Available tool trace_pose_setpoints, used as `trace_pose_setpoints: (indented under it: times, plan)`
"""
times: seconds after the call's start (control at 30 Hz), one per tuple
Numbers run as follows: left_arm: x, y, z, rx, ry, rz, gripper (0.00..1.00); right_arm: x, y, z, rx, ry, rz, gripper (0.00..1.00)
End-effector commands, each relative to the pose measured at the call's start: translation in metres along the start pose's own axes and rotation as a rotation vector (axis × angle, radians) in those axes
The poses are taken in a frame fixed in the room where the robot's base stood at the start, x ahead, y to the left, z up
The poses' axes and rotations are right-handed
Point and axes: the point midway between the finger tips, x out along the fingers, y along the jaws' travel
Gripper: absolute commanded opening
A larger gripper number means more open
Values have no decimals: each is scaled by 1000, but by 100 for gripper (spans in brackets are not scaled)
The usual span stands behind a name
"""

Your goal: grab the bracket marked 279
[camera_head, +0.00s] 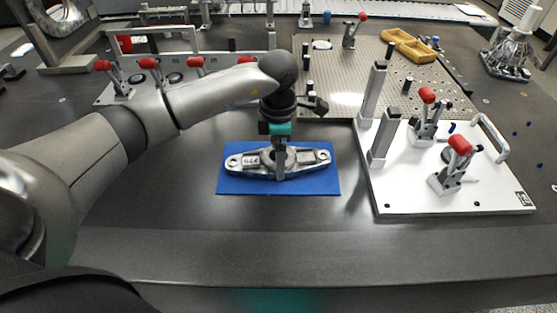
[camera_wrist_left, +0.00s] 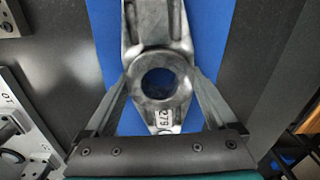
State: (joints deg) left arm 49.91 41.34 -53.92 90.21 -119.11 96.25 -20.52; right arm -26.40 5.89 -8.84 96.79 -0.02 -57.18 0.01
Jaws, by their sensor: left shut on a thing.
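The bracket (camera_head: 306,157) is a grey metal piece with a raised ring in its middle and a tapering arm on each side. It lies on a blue mat (camera_head: 232,183), and a white label reading 279 shows on its left arm. My left gripper (camera_head: 280,172) comes down over its middle from above. In the left wrist view the gripper (camera_wrist_left: 160,88) has one finger on each side of the bracket's ring (camera_wrist_left: 137,88), shut on it. My right gripper is in neither view.
A white fixture plate (camera_head: 450,203) with red-handled clamps and grey posts stands to the right. Another plate with red-handled clamps (camera_head: 150,64) is behind my left arm. A perforated plate (camera_head: 345,90) lies behind the mat. The table front is clear.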

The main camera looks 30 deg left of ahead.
Motion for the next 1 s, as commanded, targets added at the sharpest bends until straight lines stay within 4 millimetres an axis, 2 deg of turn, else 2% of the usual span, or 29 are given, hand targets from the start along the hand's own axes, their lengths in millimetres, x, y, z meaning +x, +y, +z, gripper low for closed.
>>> trace_pose_setpoints:
  times: [0.07,0.43,0.8,1.0]
  plan:
    - [0,0,0,1,0,0,43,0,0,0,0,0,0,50]
    - [0,0,0,1,0,-1,1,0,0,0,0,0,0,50]
    - [-3,1,1,0,-3,2,0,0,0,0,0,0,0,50]
    - [-12,1,1,0,-4,4,0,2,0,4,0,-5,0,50]
